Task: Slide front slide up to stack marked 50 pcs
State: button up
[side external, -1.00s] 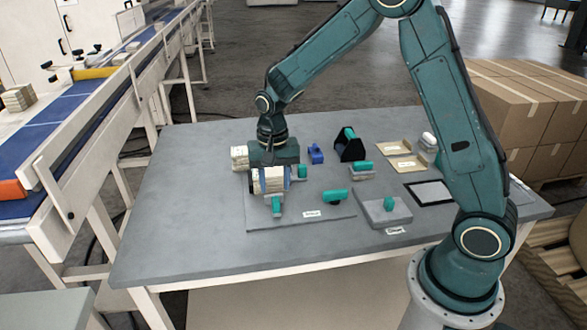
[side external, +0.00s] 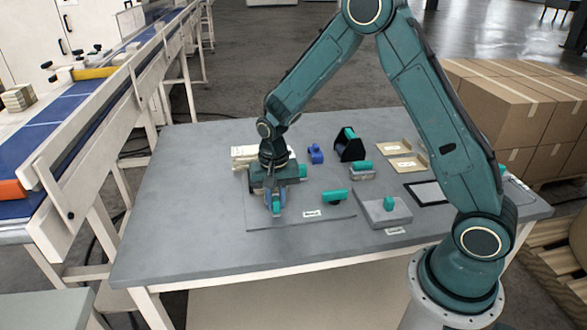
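My gripper (side external: 276,208) points down at the front of the left fixture on the grey table. Its fingers are around or beside an upright teal handle at the front, which I take as the front slide (side external: 277,211). Whether they touch or grip it is too small to tell. A cream stack (side external: 258,153) lies just behind my gripper; its lower front part is hidden by the gripper. Another teal block (side external: 302,171) shows to the right of the gripper body. The white label (side external: 312,213) on the fixture's base plate is too small to read.
Right of my gripper are a teal-handled piece (side external: 335,196), a grey block with a teal knob (side external: 388,208), a black holder (side external: 349,147) and a small blue part (side external: 315,153). Tan pieces (side external: 407,162) lie farther right. The table's left side is clear.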

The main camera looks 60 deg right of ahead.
grip_shut()
jog(key=shift+w+d, duration=2.1)
jog(key=shift+w, duration=0.05)
jog(key=o, duration=0.6)
grip_release()
jog(key=shift+d, duration=0.1)
jog(key=shift+o, duration=0.4)
jog(key=shift+r, duration=0.1)
notch_tip(320, 180, up, 14)
